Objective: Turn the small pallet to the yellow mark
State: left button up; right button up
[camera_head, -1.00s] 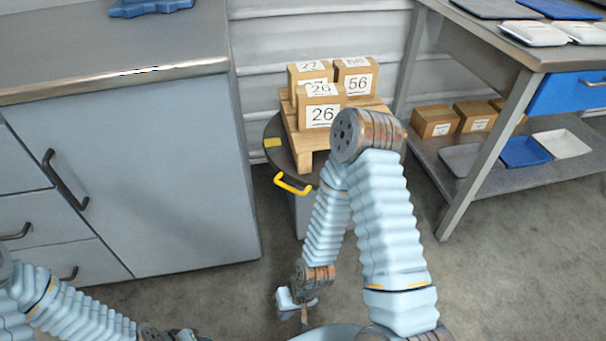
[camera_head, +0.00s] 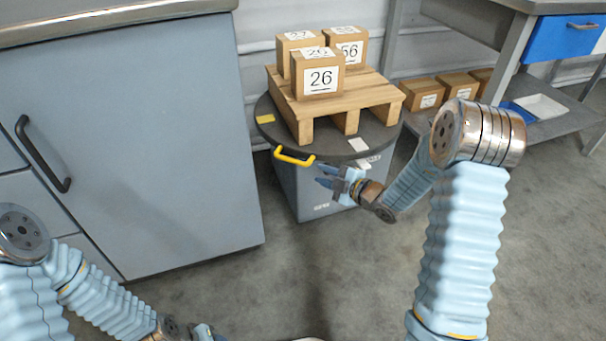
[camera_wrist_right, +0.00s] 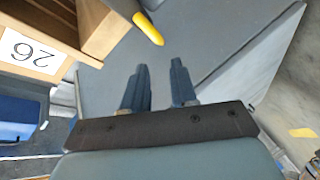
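The small wooden pallet (camera_head: 370,92) stands on a dark round turntable (camera_head: 320,138) and carries several numbered boxes, one marked 26 (camera_head: 318,76). The yellow mark (camera_head: 265,119) is a patch on the turntable's left rim. A yellow handle (camera_head: 295,157) sticks out at the rim's front. A white patch (camera_head: 358,145) lies farther right on the top. My right gripper (camera_head: 325,176) is open and empty, just right of and below the handle. In the right wrist view the handle (camera_wrist_right: 148,28) lies beyond the parted fingers (camera_wrist_right: 160,85). My left gripper (camera_head: 203,331) is at the bottom edge, its fingers unclear.
A grey-blue cabinet (camera_head: 130,140) with a dark handle stands close on the left. A workbench with a blue drawer (camera_head: 563,38) and a lower shelf holding boxes (camera_head: 421,95) stands at the right. The floor (camera_head: 330,265) in front of the turntable is clear.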

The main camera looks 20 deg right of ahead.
aim_at(297, 163)
jog(key=b+x, duration=0.1)
jog(key=x, duration=1.2)
jog(key=shift+w+a+f, duration=0.1)
jog(key=shift+w, duration=0.15)
grip_shut()
